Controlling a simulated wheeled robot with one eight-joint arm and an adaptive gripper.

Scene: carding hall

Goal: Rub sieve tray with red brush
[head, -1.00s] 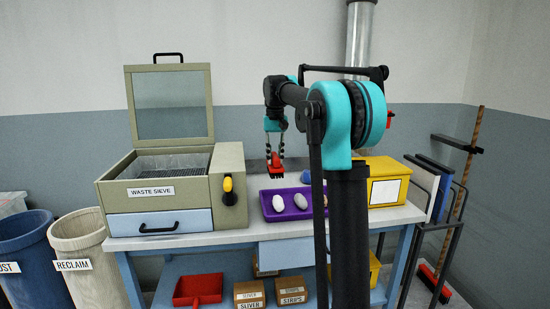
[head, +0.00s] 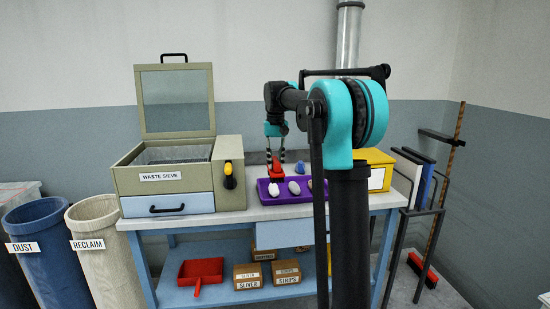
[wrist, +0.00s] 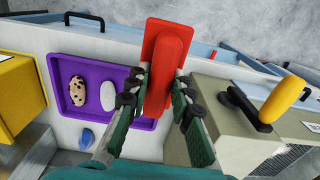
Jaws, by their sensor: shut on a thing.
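The red brush (head: 277,169) is held by my gripper (head: 276,150), above the bench just behind the purple tray. In the wrist view my gripper (wrist: 160,92) has its dark fingers shut on the red brush (wrist: 163,50), one on each side. The waste sieve box (head: 135,182) stands left of the gripper with its lid up. The sieve tray (head: 175,153) shows as dark mesh inside the box's open top. A corner of the sieve tray's mesh (wrist: 285,164) shows at lower right in the wrist view. The brush is apart from it.
The box's yellow-handled lever (head: 228,174) sticks out in front. A yellow box (head: 375,177) stands at right. Bins stand at far left.

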